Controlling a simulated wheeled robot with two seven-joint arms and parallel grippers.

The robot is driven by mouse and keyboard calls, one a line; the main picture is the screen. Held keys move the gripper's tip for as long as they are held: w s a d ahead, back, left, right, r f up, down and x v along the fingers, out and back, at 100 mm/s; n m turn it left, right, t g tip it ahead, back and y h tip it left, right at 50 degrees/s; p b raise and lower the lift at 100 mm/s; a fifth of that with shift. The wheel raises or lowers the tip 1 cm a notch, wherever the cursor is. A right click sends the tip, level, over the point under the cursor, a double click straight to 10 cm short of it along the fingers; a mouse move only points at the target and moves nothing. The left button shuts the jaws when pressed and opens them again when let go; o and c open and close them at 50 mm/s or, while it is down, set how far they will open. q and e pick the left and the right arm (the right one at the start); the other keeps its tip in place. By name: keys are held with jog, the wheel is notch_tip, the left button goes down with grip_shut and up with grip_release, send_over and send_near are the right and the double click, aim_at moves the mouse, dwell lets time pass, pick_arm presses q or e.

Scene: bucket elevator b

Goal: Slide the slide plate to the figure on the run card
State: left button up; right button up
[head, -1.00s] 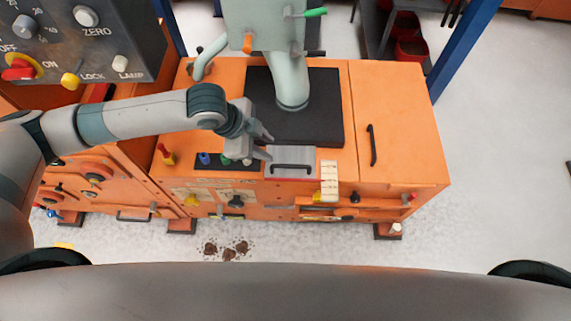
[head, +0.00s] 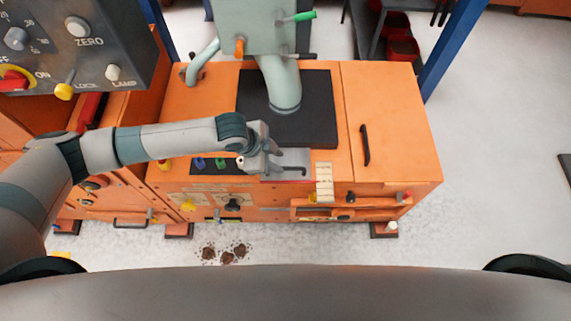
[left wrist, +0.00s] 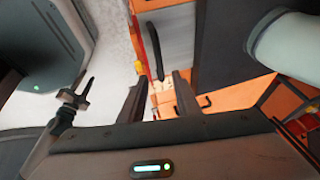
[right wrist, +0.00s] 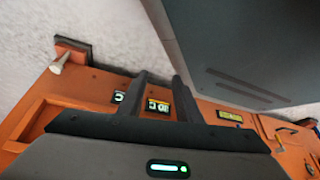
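The slide plate (head: 266,176) is a small grey plate with a black bar handle, at the front edge of the orange machine top. Its black handle (left wrist: 155,50) also shows in the left wrist view, ahead of the fingers. My left gripper (head: 276,158) is over the plate's left part, close to the handle. In the left wrist view its fingers (left wrist: 160,95) stand apart with nothing between them. My right gripper (right wrist: 158,90) is out of the head view; its fingers stand apart, empty, facing an orange panel. I cannot make out which paper is the run card.
A pale marked strip (head: 324,182) stands right of the plate. A black pad (head: 320,120) and green pipe (head: 285,95) lie behind. Coloured knobs (head: 198,163) are left of the plate. A grey control box (head: 95,45) is at upper left. The floor at right is clear.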

aim_at(288, 168)
pick_arm(q)
jog(key=shift+x, duration=3.5)
grip_shut()
